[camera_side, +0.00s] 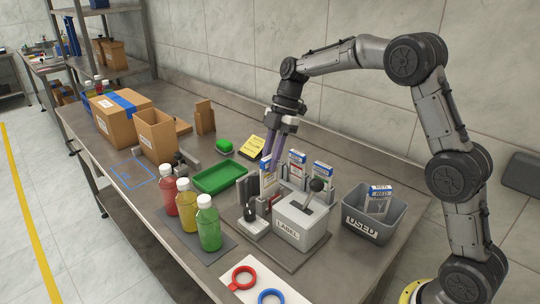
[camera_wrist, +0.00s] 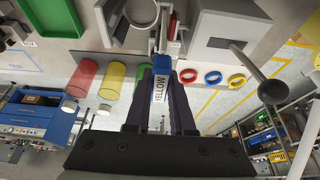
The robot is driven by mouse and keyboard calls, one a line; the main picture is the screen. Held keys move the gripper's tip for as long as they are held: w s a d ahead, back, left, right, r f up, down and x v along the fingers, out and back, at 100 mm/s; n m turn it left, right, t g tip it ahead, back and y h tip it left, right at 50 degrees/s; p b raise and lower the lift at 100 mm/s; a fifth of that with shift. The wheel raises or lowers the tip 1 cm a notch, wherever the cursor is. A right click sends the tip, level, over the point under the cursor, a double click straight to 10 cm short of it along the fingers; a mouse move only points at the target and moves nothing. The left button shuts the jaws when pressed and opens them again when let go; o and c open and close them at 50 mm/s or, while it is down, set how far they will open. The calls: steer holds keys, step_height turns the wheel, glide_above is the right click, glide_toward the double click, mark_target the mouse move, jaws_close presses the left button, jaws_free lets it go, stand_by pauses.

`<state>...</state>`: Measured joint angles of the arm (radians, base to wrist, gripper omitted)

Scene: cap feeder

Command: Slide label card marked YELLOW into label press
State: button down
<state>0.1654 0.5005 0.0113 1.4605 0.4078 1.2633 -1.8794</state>
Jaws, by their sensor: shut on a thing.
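My gripper (camera_wrist: 161,78) is shut on a white card with a blue end, marked YELLOW (camera_wrist: 158,88) in the wrist view. In the side view my gripper (camera_side: 272,152) points down and the card (camera_side: 268,180) hangs upright below the fingers, just behind and left of the label press. The label press (camera_side: 301,228) is a light grey box marked LABEL with a dark-knobbed lever. In the wrist view the press (camera_wrist: 226,42) is right of the card and shows a dark slot on its face. Whether the card's lower end touches anything is hidden.
Other label cards (camera_side: 297,158) stand behind the press. A grey USED bin (camera_side: 367,228) holding cards is at the right. Red, yellow and green bottles (camera_side: 208,225), a green tray (camera_side: 219,178) and a black-and-grey device (camera_side: 250,218) are at the left. Coloured rings (camera_side: 243,277) lie in front.

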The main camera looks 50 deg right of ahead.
steer(key=shift+f, duration=0.25)
steer(key=shift+f, duration=0.1)
steer(key=shift+f, duration=2.05)
steer(key=shift+f, duration=0.85)
